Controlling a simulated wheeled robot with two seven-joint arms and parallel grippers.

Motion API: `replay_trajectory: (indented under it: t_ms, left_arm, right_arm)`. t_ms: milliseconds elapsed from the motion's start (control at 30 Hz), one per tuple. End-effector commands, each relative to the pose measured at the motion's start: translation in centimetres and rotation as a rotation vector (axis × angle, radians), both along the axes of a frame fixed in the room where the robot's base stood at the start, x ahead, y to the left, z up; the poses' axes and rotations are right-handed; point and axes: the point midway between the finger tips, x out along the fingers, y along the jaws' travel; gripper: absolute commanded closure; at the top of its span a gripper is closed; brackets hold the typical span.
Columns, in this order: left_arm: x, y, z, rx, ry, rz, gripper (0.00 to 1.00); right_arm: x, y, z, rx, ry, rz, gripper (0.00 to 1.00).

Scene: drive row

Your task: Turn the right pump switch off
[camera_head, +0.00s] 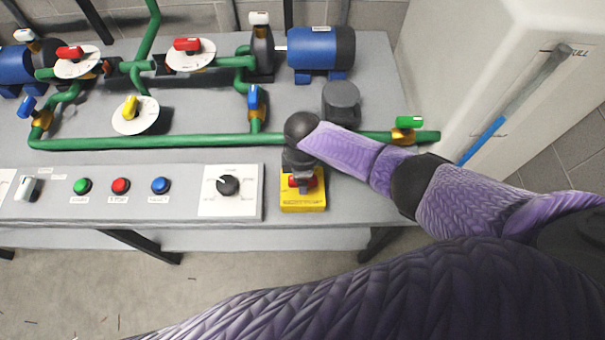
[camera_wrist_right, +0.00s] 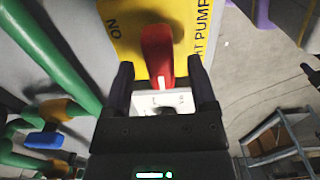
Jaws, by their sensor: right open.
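The right pump switch is a red handle (camera_wrist_right: 157,52) on a yellow plate (camera_wrist_right: 125,22) lettered "ON" and "RIGHT PUMP", partly cut off, in the right wrist view. In the head view the yellow box (camera_head: 303,200) stands at the bench's front edge, with the red handle (camera_head: 297,181) partly hidden under my arm. My right gripper (camera_wrist_right: 162,80) is open, with one finger on each side of the red handle. I cannot tell whether the fingers touch it. My left gripper is not in view.
A grey panel with green (camera_head: 82,186), red (camera_head: 121,186) and blue (camera_head: 160,185) buttons and a black knob (camera_head: 228,185) lies left of the yellow box. A green pipe (camera_head: 180,141) runs behind it. A white tank (camera_head: 480,75) stands at the right.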

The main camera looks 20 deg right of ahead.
Motion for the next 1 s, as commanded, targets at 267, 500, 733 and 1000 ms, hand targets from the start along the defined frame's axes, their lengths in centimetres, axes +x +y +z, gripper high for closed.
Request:
replay_trajectory:
  t_ms: [267,500,733,1000]
  left_arm:
    - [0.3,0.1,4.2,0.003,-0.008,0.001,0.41]
    - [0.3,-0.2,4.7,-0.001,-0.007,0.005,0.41]
    - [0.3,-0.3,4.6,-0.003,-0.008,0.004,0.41]
    - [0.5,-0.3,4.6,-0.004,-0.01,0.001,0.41]
  right_arm:
    - [0.1,0.0,7.5,0.0,-0.004,0.001,0.26]
    - [0.0,0.0,9.2,0.0,-0.001,0.001,0.26]
    - [0.0,0.0,9.1,0.0,0.0,0.0,0.26]
    - [-3.0,2.6,8.3,0.078,-0.002,-0.046,0.26]
